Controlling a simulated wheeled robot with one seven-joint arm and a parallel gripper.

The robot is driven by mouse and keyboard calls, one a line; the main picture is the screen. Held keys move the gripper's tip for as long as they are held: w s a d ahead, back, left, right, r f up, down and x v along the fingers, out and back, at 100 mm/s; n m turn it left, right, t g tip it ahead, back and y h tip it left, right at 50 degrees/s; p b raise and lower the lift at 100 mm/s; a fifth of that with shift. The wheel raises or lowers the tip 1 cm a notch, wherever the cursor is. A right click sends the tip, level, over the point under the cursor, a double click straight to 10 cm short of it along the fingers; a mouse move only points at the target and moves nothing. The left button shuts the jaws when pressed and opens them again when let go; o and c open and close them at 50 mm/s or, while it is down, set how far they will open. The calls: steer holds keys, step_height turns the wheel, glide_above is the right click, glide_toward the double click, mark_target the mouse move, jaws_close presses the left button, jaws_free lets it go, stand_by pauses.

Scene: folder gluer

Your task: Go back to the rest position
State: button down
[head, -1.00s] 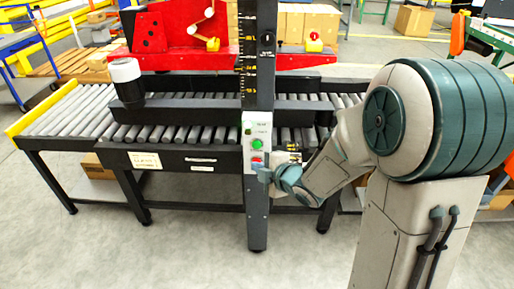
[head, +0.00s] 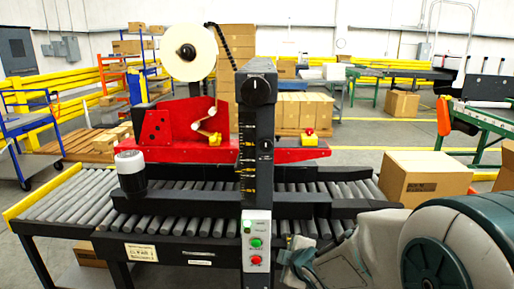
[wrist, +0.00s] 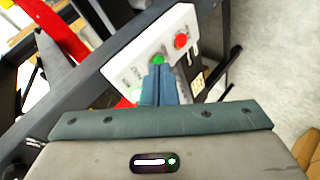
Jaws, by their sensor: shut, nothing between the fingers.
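My gripper (wrist: 160,82) is shut and empty in the wrist view, its two blue-grey fingers together. They point at the white control panel (wrist: 125,68) and overlap it in the picture; I cannot tell the exact gap. The panel's green button (wrist: 158,60) is just beyond the fingertips, and a red button (wrist: 181,41) is up and to the right. In the head view the panel (head: 247,226) is on the dark upright post, with its buttons uncovered. My arm comes in from the lower right, its end right of the panel, low in the picture.
The black post (head: 258,150) stands before the roller conveyor (head: 75,205). A red machine head (head: 185,130) with a tape roll (head: 188,52) sits above the rollers. A cardboard box (head: 424,178) is at the right end, behind my arm. Open floor shows beyond.

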steer(key=s+d+r+m+g+h+p, duration=0.35)
steer(key=s+d+r+m+p, duration=0.25)
steer(key=s+d+r+m, duration=0.3)
steer(key=s+a+r+m+g+p, duration=0.1)
steer(key=s+r+m+g+p, duration=0.3)
steer(key=s+r+m, duration=0.3)
steer(key=s, duration=0.5)
steer(key=shift+a+r+p, duration=0.15)
steer(key=shift+a+p, duration=0.15)
